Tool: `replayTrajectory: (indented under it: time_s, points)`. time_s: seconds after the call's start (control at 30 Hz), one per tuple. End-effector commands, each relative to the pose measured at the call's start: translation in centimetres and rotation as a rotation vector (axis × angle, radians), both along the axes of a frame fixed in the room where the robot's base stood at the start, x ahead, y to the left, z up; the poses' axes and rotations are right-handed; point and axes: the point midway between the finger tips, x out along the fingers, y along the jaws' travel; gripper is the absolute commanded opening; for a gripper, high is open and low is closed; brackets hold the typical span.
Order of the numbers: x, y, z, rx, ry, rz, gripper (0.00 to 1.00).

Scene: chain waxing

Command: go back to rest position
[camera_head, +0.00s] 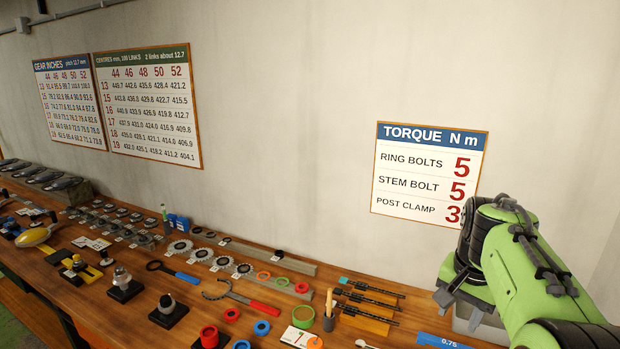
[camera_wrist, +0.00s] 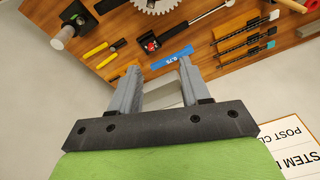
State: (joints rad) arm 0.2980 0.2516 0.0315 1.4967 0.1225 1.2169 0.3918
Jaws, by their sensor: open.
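My gripper (camera_wrist: 157,85) shows in the wrist view with its two grey fingers apart and nothing held between them. A light grey block-like shape lies behind the gap between the fingers; I cannot tell what it is. In the head view my green arm is at the right edge, in front of the wall and the right end of the bench. The gripper's fingers are hidden there.
A wooden bench (camera_head: 125,290) runs along the wall, crowded with tools, sprockets and coloured rings. A red-handled tool (camera_head: 250,300) and a blue 0.75 gauge (camera_wrist: 171,58) lie on it. A torque sign (camera_head: 430,170) hangs on the wall near my arm.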

Motion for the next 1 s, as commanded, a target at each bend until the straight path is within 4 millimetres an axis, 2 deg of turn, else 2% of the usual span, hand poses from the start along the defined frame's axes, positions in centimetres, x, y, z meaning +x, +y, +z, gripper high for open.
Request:
replayTrajectory:
  time_s: [0.03, 0.1, 0.23, 0.37, 0.5, 0.6, 0.7, 1.0]
  points:
    - [-1.9, 1.7, 1.2, -0.017, -0.026, 0.066, 0.47]
    - [-4.5, 3.7, 2.2, -0.041, -0.058, 0.161, 0.47]
    - [-9.7, 7.0, 2.8, -0.082, -0.119, 0.333, 0.47]
    - [-15.1, 9.7, 1.8, -0.121, -0.183, 0.504, 0.47]
    - [-19.9, 11.6, -0.4, -0.156, -0.246, 0.661, 0.47]
    - [-21.9, 12.3, -1.8, -0.171, -0.274, 0.732, 0.47]
    - [-22.6, 12.5, -2.4, -0.177, -0.286, 0.760, 0.47]
    - [-22.7, 12.6, -2.5, -0.178, -0.285, 0.763, 0.47]
